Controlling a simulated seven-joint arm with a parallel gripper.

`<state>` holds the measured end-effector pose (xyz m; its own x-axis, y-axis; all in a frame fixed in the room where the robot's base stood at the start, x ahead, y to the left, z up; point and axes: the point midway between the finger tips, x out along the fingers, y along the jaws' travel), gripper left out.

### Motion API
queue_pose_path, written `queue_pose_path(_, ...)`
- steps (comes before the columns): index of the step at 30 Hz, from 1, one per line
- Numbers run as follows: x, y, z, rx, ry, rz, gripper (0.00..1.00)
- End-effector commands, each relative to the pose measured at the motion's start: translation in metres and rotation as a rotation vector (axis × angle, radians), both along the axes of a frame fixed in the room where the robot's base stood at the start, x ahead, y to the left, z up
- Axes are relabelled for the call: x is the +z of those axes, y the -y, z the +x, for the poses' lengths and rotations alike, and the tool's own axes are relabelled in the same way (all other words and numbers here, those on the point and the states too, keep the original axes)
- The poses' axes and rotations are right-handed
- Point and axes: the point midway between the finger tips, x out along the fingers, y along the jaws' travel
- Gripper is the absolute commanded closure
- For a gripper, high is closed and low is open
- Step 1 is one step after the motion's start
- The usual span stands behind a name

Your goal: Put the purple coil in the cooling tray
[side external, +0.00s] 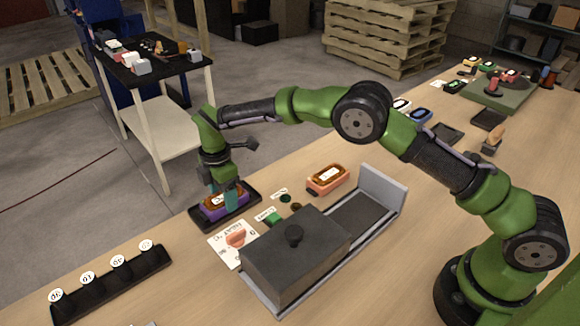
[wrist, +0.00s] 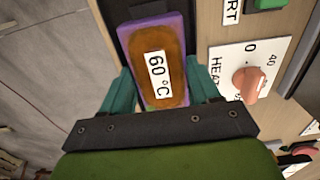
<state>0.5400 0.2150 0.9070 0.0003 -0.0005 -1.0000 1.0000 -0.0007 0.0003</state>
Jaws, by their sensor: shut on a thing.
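The purple coil (side external: 211,214) is a purple block with a brown-orange top and a white label. The label reads 60 °C in the wrist view (wrist: 181,45). My gripper (side external: 223,199) points down with its teal fingers shut on the coil's two sides. The coil is within the outline of a shallow black tray (side external: 252,201), level, in or just above it; I cannot tell whether it touches the bottom. The tray also shows past the coil in the wrist view (wrist: 140,10). The coil's underside is hidden.
A black rack (side external: 110,284) with several numbered slots is front left.

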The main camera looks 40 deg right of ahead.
Motion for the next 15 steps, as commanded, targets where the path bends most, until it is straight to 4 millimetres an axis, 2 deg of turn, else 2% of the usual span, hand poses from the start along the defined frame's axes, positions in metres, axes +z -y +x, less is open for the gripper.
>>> queue_pose_path(4,-0.0024,-0.0001,0.0004,0.0,0.001,0.001,0.79)
queue_pose_path(5,-0.0029,0.0,0.0001,0.001,0.0,0.0,0.36)
queue_pose_path(9,-0.0026,0.0,0.0001,0.0,0.0,0.0,0.14)
queue_pose_path(15,0.0025,-0.0001,0.0003,0.0,0.002,0.001,0.13)
